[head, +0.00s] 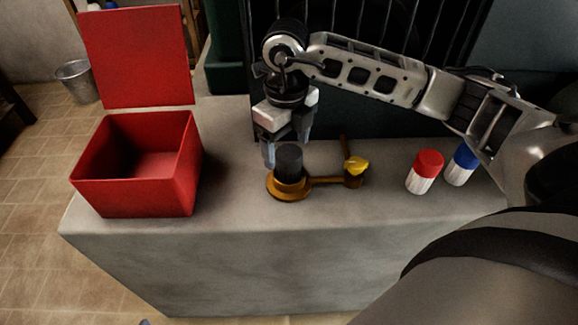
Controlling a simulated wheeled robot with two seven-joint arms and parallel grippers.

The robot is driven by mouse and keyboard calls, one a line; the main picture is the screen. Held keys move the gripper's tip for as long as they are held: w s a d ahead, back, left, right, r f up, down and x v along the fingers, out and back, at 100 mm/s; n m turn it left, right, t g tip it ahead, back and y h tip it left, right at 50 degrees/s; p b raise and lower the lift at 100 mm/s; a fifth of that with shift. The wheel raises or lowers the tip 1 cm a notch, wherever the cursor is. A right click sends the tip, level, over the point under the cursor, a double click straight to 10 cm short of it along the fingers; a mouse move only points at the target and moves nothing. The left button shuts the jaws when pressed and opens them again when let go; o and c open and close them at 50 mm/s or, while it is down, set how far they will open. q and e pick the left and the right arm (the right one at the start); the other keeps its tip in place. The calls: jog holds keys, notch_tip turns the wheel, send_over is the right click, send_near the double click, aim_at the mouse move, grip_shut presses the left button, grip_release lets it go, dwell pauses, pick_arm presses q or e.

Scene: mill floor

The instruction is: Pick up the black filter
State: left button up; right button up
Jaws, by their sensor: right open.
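The black filter (289,161) is a dark upright cylinder. It stands in the round orange-brown holder (290,190) on the grey counter. My right gripper (286,153) comes down from above and behind it with the jaws open. One finger is at the left of the filter and the other is behind its upper right side. I cannot tell whether either finger touches it. My left gripper is not in view.
An open red box (135,190) with a raised lid stands at the left. A small cup with yellow contents (356,166) joins the holder by an arm. Red-capped (425,171) and blue-capped (461,164) containers stand at the right. The counter's front strip (230,215) is clear.

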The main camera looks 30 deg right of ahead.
aim_at(289, 168)
jog(key=shift+w+d+f, duration=0.1)
jog(key=shift+d+f, duration=0.1)
jog(key=shift+f, duration=1.25)
jog(key=shift+d+f, duration=0.15)
jog(key=shift+f, duration=1.3)
jog(key=c, duration=1.1)
